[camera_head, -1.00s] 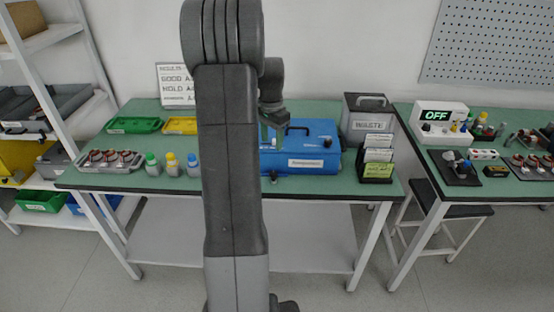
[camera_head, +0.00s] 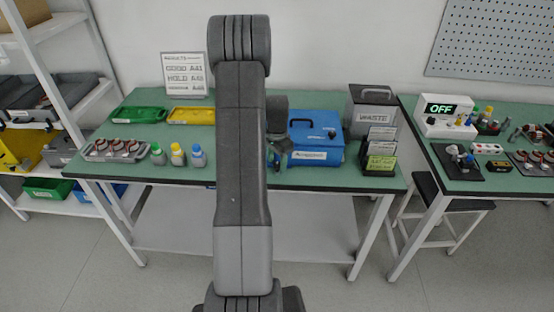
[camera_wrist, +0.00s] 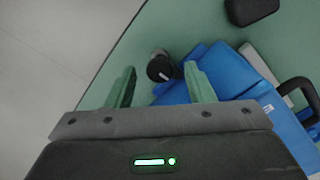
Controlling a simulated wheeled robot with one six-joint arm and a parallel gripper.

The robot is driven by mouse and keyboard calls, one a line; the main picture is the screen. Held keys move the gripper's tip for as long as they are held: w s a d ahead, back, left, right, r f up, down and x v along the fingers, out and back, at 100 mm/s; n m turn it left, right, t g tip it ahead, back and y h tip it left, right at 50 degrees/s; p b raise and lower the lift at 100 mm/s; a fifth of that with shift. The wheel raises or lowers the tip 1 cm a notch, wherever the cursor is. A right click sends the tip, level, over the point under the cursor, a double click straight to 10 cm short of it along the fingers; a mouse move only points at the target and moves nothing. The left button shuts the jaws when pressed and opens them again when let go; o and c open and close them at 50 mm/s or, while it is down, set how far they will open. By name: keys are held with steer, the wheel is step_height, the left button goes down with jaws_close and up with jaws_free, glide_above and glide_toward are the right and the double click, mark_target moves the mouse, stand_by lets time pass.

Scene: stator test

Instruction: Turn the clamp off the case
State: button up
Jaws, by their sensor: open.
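The blue case (camera_head: 328,128) stands on the green table, with a black handle on its lid and a white label on its front. It also shows at the right of the wrist view (camera_wrist: 228,72). The clamp (camera_wrist: 159,67), a dark round knob with a white mark, is at the case's near side by the table edge. My gripper (camera_wrist: 160,70) is open, with one green finger on each side of the knob; I cannot tell whether they touch it. In the head view my gripper (camera_head: 280,155) is partly behind my arm, and the clamp is hidden.
Several capped bottles (camera_head: 178,155) and a tray of stators (camera_head: 114,150) are left of my arm. A grey waste bin (camera_head: 370,108) and a card rack (camera_head: 380,155) stand right of the case. A second table holds a tester reading OFF (camera_head: 445,115).

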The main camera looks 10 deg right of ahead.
steer(key=shift+f, duration=0.15)
steer(key=shift+c, duration=0.2)
steer(key=c, duration=0.9)
steer(key=shift+c, duration=0.2)
